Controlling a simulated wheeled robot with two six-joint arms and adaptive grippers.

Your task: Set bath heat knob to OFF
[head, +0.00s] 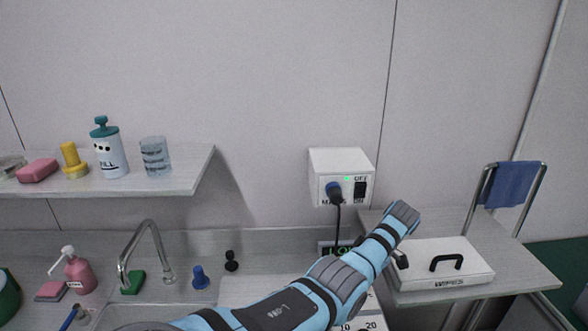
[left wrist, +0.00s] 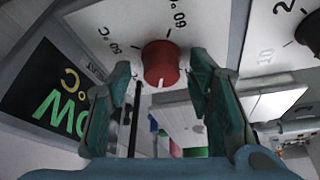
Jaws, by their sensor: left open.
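In the left wrist view, the red bath heat knob (left wrist: 160,62) sits on a light panel face (left wrist: 110,22). The labels 50 °C and 60 are printed beside it, and a pale mark shows on its lower edge. My left gripper (left wrist: 161,72) is open, with its teal fingers to either side of the knob in the picture; I see no clear contact. In the head view, my left arm crosses the bench and hides the knob. I cannot make out that gripper's fingers there. My right gripper is not in view.
A display (left wrist: 45,95) with green letters is beside the knob. A black knob (left wrist: 312,35) is at the right edge. A wall switch box (head: 341,178) with a cable hangs above the bench. A white case (head: 440,270) lies right of my arm. A faucet (head: 148,250) stands left.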

